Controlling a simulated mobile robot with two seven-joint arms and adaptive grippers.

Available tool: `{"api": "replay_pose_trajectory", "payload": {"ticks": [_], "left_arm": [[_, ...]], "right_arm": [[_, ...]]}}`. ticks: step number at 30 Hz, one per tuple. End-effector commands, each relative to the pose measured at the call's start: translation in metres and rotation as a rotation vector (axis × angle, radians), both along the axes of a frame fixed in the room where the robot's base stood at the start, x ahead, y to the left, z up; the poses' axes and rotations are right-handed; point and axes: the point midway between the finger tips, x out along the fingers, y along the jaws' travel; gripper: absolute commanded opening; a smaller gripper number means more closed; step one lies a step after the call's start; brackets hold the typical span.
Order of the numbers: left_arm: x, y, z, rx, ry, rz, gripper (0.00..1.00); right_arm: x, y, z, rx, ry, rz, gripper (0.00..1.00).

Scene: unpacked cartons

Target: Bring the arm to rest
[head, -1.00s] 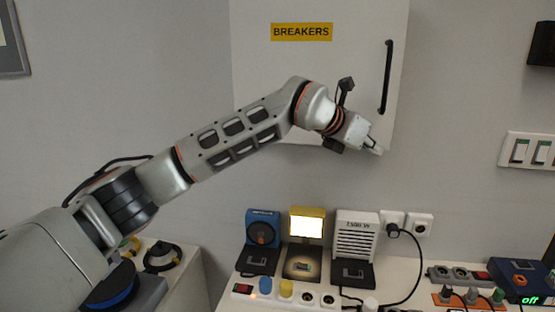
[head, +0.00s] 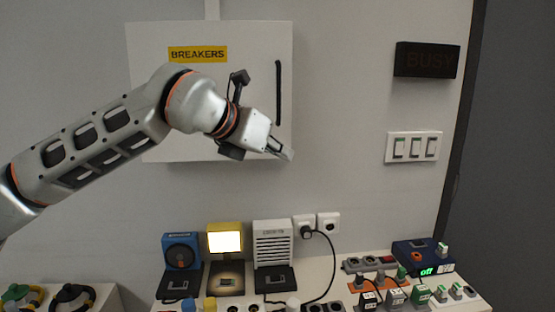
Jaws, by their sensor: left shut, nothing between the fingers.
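My left arm comes in from the left, raised in front of the white breaker cabinet. My left gripper (head: 285,152) is shut and empty, pointing right and slightly down, near the lower right of the cabinet door and below its black handle (head: 278,92). I cannot tell how far it is from the door. My right gripper is not in the head view.
The breaker cabinet (head: 145,60) hangs on the wall. Below, a table holds a blue device (head: 181,252), a lit yellow lamp (head: 225,242), a white vented device (head: 271,241) and power strips. Wall switches (head: 413,147) and a dark BUSY sign (head: 427,61) are at right.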

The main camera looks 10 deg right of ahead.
Motion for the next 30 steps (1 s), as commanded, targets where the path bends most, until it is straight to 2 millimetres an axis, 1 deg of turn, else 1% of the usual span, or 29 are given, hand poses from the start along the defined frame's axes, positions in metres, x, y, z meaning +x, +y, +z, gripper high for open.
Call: {"api": "replay_pose_trajectory", "payload": {"ticks": [2,5,8,9,12,15,17,21,23,26,29,30], "left_arm": [[-0.005,-0.004,-0.008,-0.013,0.022,-0.016,0.0],[-0.019,-0.017,-0.03,-0.066,0.093,-0.073,0.0],[-0.042,-0.038,-0.06,-0.167,0.207,-0.162,0.0],[-0.053,-0.046,-0.071,-0.22,0.259,-0.198,0.0],[-0.08,-0.061,-0.091,-0.368,0.387,-0.277,0.0],[-0.101,-0.07,-0.103,-0.526,0.509,-0.332,0.0],[-0.111,-0.072,-0.107,-0.628,0.579,-0.353,0.0],[-0.124,-0.066,-0.115,-0.877,0.736,-0.366,0.0],[-0.124,-0.059,-0.119,-0.986,0.798,-0.354,0.0],[-0.12,-0.043,-0.128,-1.171,0.897,-0.312,0.0],[-0.112,-0.02,-0.144,-1.357,0.991,-0.243,0.0],[-0.107,-0.011,-0.152,-1.429,1.025,-0.208,0.0]], "right_arm": [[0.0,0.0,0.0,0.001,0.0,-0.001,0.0],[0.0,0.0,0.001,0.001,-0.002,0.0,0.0],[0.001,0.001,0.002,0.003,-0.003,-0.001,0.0],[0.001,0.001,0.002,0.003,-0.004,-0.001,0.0],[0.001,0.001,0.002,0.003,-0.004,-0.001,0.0],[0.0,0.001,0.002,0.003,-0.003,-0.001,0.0],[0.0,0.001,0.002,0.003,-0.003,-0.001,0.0],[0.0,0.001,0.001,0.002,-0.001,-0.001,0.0],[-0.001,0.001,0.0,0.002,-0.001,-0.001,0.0],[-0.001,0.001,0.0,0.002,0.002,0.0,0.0],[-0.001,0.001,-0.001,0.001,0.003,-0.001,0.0],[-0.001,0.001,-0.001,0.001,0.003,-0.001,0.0]]}}
